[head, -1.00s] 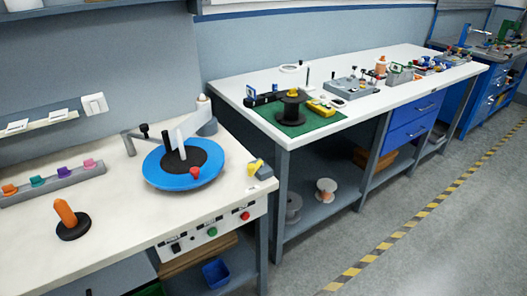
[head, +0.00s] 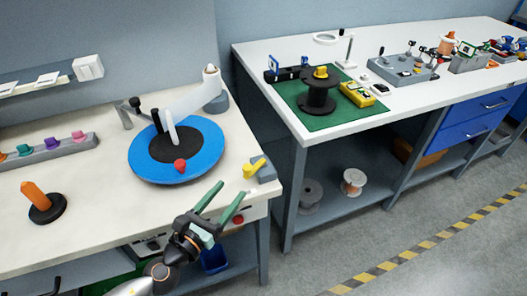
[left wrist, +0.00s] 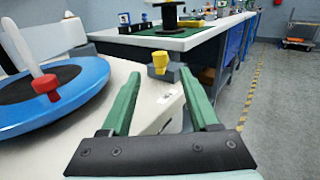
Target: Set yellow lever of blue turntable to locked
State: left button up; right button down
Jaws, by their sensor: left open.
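The blue turntable (head: 208,142) with a black centre lies on the cream bench at the left, with a red knob (head: 180,165) on its near side. The yellow lever (head: 254,167) stands on a small grey block at the bench's right edge. In the left wrist view the turntable (left wrist: 84,98) is at the left and the yellow lever (left wrist: 160,62) is beyond the fingers, near the middle. My left gripper (head: 222,192) is open and empty, in front of the bench's front right corner, a little short of the lever. My right gripper is not in view.
A white arm (head: 185,104) reaches over the turntable. An orange peg on a black base (head: 37,199) and a rack of coloured pieces (head: 50,149) stand to the left. A second bench (head: 262,61) with a black spool on a green mat stands right, past a gap.

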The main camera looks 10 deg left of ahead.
aim_at(250, 166)
pick_arm(q)
jog(key=p+x, duration=0.1)
jog(key=x, duration=1.1)
jog(key=shift+w+r+p, duration=0.1)
jog(key=shift+w+p, duration=0.1)
jog(key=shift+p, duration=0.15)
grip_shut()
dwell(1.0)
